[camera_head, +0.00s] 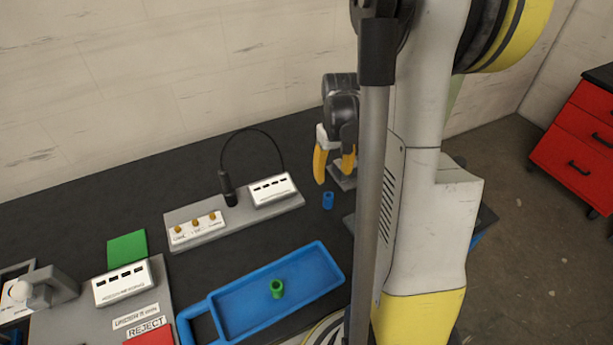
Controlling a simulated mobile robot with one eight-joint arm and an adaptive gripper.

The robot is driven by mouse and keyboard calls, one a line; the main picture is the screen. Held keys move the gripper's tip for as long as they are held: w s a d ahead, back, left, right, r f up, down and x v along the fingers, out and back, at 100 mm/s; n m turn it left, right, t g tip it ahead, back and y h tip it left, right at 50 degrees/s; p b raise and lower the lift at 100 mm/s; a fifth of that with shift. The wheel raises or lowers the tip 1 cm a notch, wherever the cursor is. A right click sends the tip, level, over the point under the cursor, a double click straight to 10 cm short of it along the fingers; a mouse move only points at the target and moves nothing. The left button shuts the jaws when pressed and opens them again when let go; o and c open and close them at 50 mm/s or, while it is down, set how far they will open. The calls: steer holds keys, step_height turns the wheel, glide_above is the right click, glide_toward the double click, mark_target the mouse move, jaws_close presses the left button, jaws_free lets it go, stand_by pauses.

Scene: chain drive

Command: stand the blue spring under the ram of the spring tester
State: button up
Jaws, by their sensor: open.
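The blue spring (328,200), a small blue cylinder, stands on the dark bench just left of my arm column. My gripper (334,174) has yellow fingers spread apart with nothing between them. Its tips show just above the blue spring in the picture; the exact height gap is hard to tell. At the lower left is a grey station with a white display box (124,283) and a REJECT label. A grey arm-like fixture with a white round part (22,291) stands beside it, cut off by the frame edge. I cannot tell for sure which is the spring tester or its ram.
A blue tray (322,257) holds a green cylinder (277,288). A grey panel (185,214) with brass knobs, a display and a cabled black probe (228,188) stands behind it. A green pad (127,247) lies left. My arm hides the bench's right part.

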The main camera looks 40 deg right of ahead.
mark_target(329, 195)
step_height(329, 195, down, 5)
steer(key=shift+s+a+f+b, duration=0.1)
steer(key=shift+s+b, duration=0.05)
steer(key=shift+b, duration=0.65)
steer(key=f, duration=0.1)
steer(key=f+b, duration=0.1)
steer(key=f, duration=0.1)
steer(key=f+b, duration=0.1)
steer(key=f, duration=0.1)
steer(key=shift+a+f, duration=0.15)
steer(key=shift+a, duration=0.2)
jaws_close()
